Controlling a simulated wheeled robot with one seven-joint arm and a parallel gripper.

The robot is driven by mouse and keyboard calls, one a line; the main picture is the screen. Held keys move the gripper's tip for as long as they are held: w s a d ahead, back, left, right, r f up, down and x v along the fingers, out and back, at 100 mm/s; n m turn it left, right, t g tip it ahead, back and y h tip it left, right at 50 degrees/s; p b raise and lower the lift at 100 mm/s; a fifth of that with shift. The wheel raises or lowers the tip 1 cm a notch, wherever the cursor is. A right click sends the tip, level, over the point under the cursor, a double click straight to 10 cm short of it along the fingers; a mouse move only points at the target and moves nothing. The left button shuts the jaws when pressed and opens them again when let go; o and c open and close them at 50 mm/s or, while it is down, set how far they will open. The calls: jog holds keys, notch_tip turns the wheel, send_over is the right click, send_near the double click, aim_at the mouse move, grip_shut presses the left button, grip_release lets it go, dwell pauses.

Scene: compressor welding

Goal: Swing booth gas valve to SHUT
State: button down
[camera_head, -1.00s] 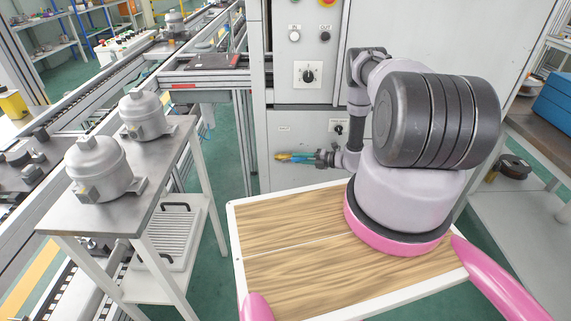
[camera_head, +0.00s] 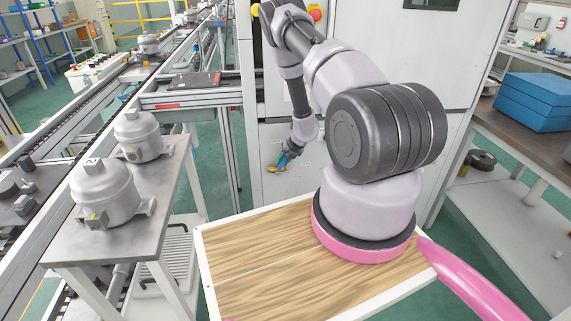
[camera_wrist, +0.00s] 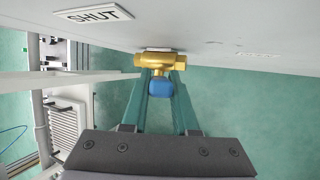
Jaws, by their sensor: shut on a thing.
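The booth gas valve has a brass body (camera_wrist: 160,62) on the pale booth wall, with a blue handle (camera_wrist: 160,88) sticking out towards me in the wrist view. A white SHUT label (camera_wrist: 95,15) is on the wall to the left of the valve. My gripper (camera_wrist: 160,80) has its two green fingers on either side of the blue handle, shut on it. In the head view my gripper (camera_head: 285,160) is low at the booth's front, beside the yellow valve body (camera_head: 271,169); the handle is hard to make out there.
A metal table (camera_head: 150,215) with two grey compressors stands left. A conveyor (camera_head: 120,85) runs behind it. A workbench (camera_head: 530,140) with blue boxes stands right.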

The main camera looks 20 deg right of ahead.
jog(key=shift+w+a+r+n+g+h, duration=0.15)
jog(key=shift+a+n+g+h, duration=0.1)
jog(key=shift+a+h, duration=0.55)
jog(key=shift+w+a+r+n+g+h, duration=0.15)
jog(key=shift+a+g+h, duration=0.15)
jog(key=shift+h, duration=0.8)
jog(key=shift+a+f, duration=0.1)
jog(key=c, duration=0.7)
grip_release()
jog(key=v, duration=1)
jog(key=shift+s+a+r, duration=0.1)
jog(key=shift+a+r, duration=0.05)
jog(key=shift+r, duration=0.15)
